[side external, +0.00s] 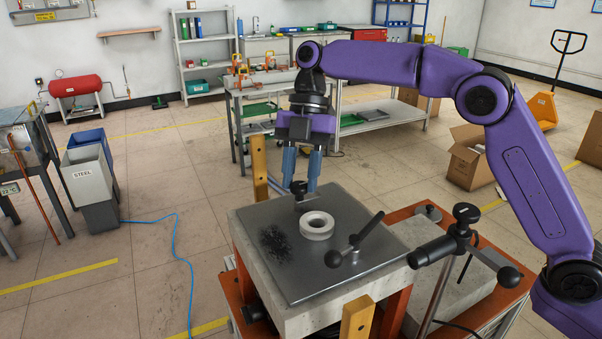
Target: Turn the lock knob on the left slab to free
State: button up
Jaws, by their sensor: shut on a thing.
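The left slab (268,282) is a pale concrete block with a dark metal plate (327,283) on top. A small black knob (299,187) stands on a short stem at the plate's far edge; it looks like the lock knob. My gripper (300,180) points straight down over that edge, its two blue fingers shut on the knob. The fingertips partly hide it, so its turn angle cannot be read. A white ring (317,226) lies on the plate just in front of the knob, and dark filings (274,242) lie to its left.
A black lever with a ball end (368,230) rises from the plate's right side. A clamp post with black knobs (466,214) stands further right, by a second concrete slab (456,288). Yellow upright bars (259,168) flank the left slab. The air left of the slab is clear.

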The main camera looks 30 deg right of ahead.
jog(key=o, duration=1)
jog(key=shift+o, duration=0.2)
jog(key=v, duration=0.7)
jog(key=shift+r, duration=0.2)
jog(key=shift+d, duration=0.15)
